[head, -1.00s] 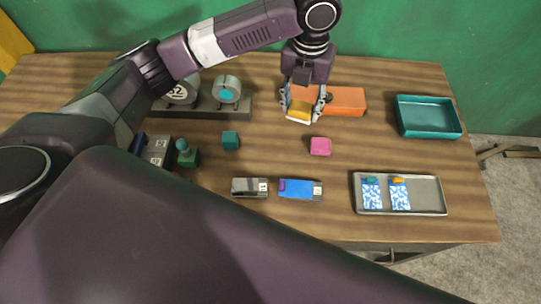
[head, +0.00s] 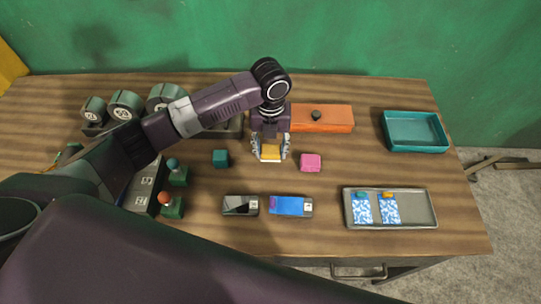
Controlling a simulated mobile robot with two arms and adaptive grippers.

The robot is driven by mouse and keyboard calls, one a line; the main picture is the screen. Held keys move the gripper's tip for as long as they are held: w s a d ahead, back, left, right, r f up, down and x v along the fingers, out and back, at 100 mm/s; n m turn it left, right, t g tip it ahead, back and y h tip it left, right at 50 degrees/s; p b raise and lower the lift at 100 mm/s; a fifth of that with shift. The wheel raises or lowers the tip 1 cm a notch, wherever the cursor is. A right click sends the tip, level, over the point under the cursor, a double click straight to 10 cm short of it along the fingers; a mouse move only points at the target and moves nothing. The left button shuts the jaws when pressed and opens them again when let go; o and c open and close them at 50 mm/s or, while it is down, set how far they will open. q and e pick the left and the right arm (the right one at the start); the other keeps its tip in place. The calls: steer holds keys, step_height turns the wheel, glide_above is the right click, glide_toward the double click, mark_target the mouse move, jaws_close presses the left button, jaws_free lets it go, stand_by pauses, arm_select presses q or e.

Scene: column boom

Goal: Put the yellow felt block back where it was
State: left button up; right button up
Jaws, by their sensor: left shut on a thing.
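The yellow felt block (head: 270,153) is between the fingers of my left gripper (head: 270,158), which is shut on it. They are over the wooden table, between a teal block (head: 220,158) on the left and a pink block (head: 311,162) on the right. I cannot tell whether the yellow block touches the table. My right gripper is not in view.
An orange box (head: 325,119) with a dark knob stands behind. A teal tray (head: 416,132) is at the back right. A grey tray (head: 420,209) with two patterned packets is at the front right. A blue-topped box (head: 288,205) and a grey box (head: 240,206) lie in front.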

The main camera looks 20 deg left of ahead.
mark_target(271, 165)
arm_select(q)
steer(key=shift+f+p, duration=0.4)
steer(key=shift+f, duration=2)
steer(key=shift+f, duration=0.1)
steer(key=o, duration=1.1)
step_height(271, 165, up, 12)
steer(key=shift+r+b, duration=0.15)
steer(key=shift+b, duration=0.95)
